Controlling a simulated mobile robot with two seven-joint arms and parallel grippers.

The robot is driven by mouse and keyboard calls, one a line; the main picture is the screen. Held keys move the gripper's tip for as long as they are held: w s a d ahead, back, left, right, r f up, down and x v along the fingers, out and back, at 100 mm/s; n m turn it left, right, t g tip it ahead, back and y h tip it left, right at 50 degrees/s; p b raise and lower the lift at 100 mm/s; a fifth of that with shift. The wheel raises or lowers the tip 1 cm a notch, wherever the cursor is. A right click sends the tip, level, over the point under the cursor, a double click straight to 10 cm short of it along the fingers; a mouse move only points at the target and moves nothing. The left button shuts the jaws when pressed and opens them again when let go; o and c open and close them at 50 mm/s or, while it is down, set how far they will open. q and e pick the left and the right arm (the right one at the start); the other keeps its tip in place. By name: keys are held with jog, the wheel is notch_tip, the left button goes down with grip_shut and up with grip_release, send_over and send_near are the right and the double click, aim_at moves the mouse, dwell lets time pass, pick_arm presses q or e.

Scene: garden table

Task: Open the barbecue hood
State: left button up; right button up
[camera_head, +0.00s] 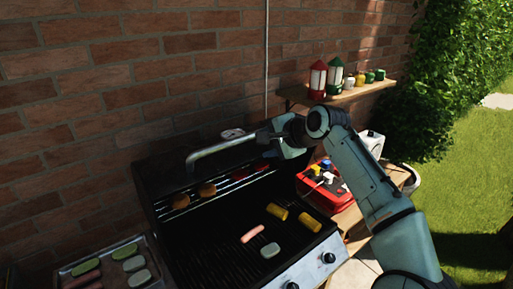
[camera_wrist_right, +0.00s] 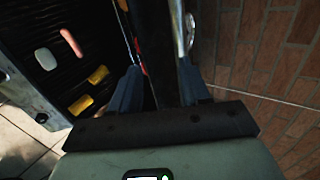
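The barbecue hood (camera_head: 160,168) stands raised at the back of the grill, close to the brick wall. Its silver handle bar (camera_head: 222,148) runs along the top of the hood; the bar also shows in the right wrist view (camera_wrist_right: 179,30). My right gripper (camera_head: 264,138) is at the right end of the handle. In the right wrist view its two fingers (camera_wrist_right: 158,85) are spread apart, with the handle's end close to the right-hand finger. I cannot tell whether they touch. My left gripper is not in view.
The open grill (camera_head: 215,240) holds corn, sausages and buns. A food tray (camera_head: 110,244) is at the left. A red crate (camera_head: 322,205) stands on a wooden side table at the right. A wall shelf (camera_head: 350,94) carries lanterns and small pots. Lawn lies at the right.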

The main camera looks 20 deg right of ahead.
jog(key=v, duration=0.5)
jog(key=shift+w, duration=0.1)
dwell(0.3)
